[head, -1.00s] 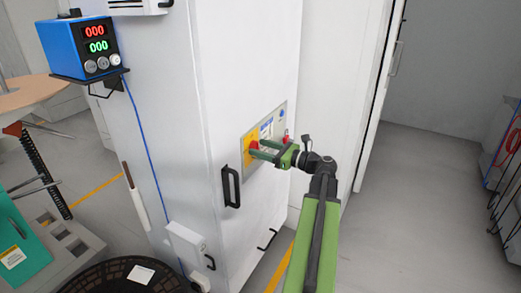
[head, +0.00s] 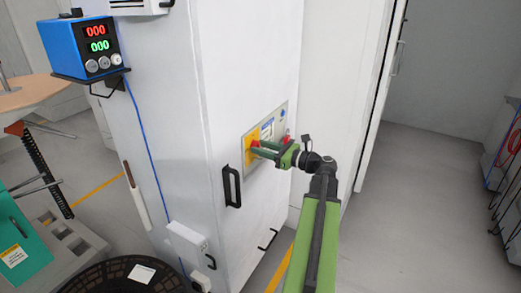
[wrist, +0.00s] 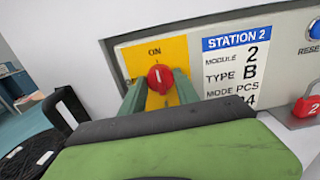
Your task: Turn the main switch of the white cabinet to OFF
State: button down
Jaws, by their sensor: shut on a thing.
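The white cabinet (head: 225,90) fills the middle of the head view. Its main switch is a red knob (head: 254,145) on a yellow plate, and it also shows in the wrist view (wrist: 160,77). The knob's white mark stands upright, toward the word ON on the yellow plate (wrist: 172,46). A label at the plate's left is mostly hidden by a finger. My gripper (head: 258,149) is shut on the knob, with one green finger on each side of it. The wrist view shows the fingers from behind.
A label panel (wrist: 235,65) reading STATION 2 lies right of the switch, with a blue button (wrist: 314,29) and a red padlock (wrist: 306,107) beyond. A black handle (head: 232,187) sticks out below left of the switch. The floor at right (head: 420,200) is clear.

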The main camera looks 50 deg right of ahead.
jog(key=shift+a, duration=0.1)
jog(key=n, duration=0.4)
jog(key=shift+f+n, duration=0.15)
jog(key=shift+n, duration=6.75)
jog(key=shift+a, duration=0.1)
jog(key=c, duration=0.9)
grip_release()
jog(key=shift+s, duration=0.1)
